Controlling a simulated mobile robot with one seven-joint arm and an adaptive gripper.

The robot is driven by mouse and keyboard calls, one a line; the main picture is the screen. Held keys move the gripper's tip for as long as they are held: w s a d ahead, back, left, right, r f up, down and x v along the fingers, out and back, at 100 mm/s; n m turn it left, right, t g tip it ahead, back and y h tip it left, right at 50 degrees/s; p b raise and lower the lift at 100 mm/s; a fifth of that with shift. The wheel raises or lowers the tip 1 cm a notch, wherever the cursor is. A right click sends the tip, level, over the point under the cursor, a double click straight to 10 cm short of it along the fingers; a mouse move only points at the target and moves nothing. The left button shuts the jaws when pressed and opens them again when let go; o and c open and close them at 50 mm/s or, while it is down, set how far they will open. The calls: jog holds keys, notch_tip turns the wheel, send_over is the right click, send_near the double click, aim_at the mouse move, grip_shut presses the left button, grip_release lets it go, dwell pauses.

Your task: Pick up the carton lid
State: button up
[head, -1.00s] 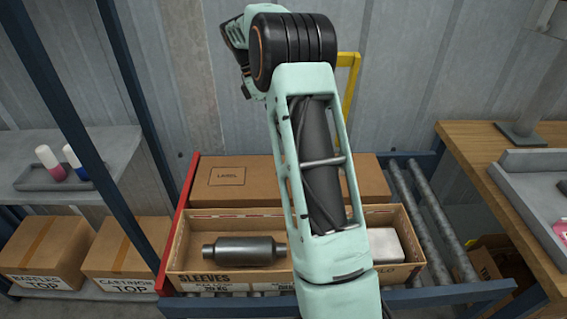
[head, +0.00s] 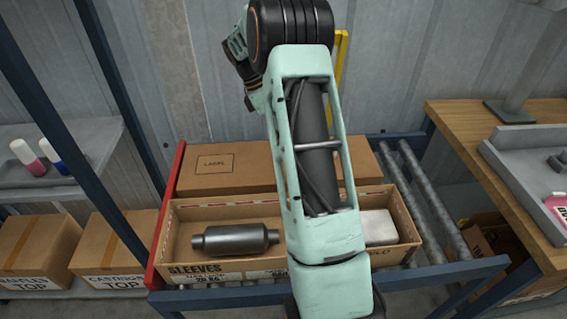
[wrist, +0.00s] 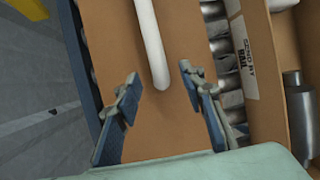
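The carton lid appears to be the flat brown cardboard piece with a "LABEL" print (head: 225,165), lying behind the open carton (head: 174,225) in the head view. My arm hides part of its right side. In the wrist view the brown cardboard surface (wrist: 115,20) lies beneath my gripper (wrist: 158,75). The two fingers are spread apart with nothing clasped between them. They appear over the cardboard; contact cannot be told. My gripper is hidden in the head view.
The open carton holds a dark muffler (head: 236,239) and a pale block (head: 378,228). Metal rollers (head: 437,205) show to the right, beside a wooden bench (head: 450,125). A white rounded bar (wrist: 148,40) crosses the wrist view. A yellow post (head: 342,60) stands behind.

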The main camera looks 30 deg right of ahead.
jog(key=shift+s+d+f, duration=0.1)
jog(key=shift+s+f, duration=0.1)
jog(key=shift+f, duration=0.3)
jog(key=shift+c, duration=0.5)
grip_shut()
